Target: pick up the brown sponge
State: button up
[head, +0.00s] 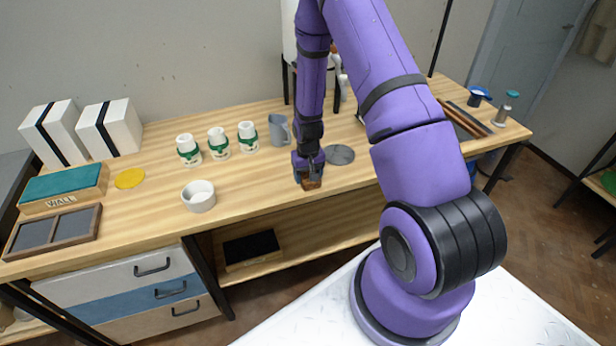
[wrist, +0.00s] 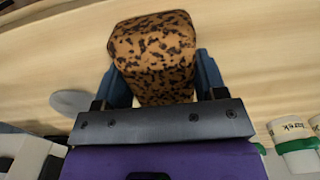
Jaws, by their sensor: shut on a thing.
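The brown sponge (wrist: 152,52) is a tan-brown block with dark speckles. In the wrist view it sits between the two blue fingers of my gripper (wrist: 160,82), which press on its sides. In the head view the sponge (head: 311,184) shows as a small brown patch under my gripper (head: 308,172), near the front edge of the wooden table (head: 255,190). I cannot tell whether the sponge touches the table or is held just above it.
A grey disc (head: 340,154) lies right of my gripper, and a grey mug (head: 280,130) stands behind it. Several white-and-green jars (head: 219,143) and a white bowl (head: 198,196) stand to the left. A yellow disc (head: 130,178) lies farther left. Bare table surrounds the bowl.

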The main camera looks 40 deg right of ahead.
aim_at(308, 173)
jog(key=shift+r, duration=0.8)
notch_tip(308, 173, up, 2)
jog(key=shift+r, duration=0.15)
jog(key=s+a+r, duration=0.1)
jog(key=s+a, duration=0.3)
jog(key=s, duration=1.1)
jog(key=shift+s+a, duration=0.15)
jog(key=shift+a, duration=0.05)
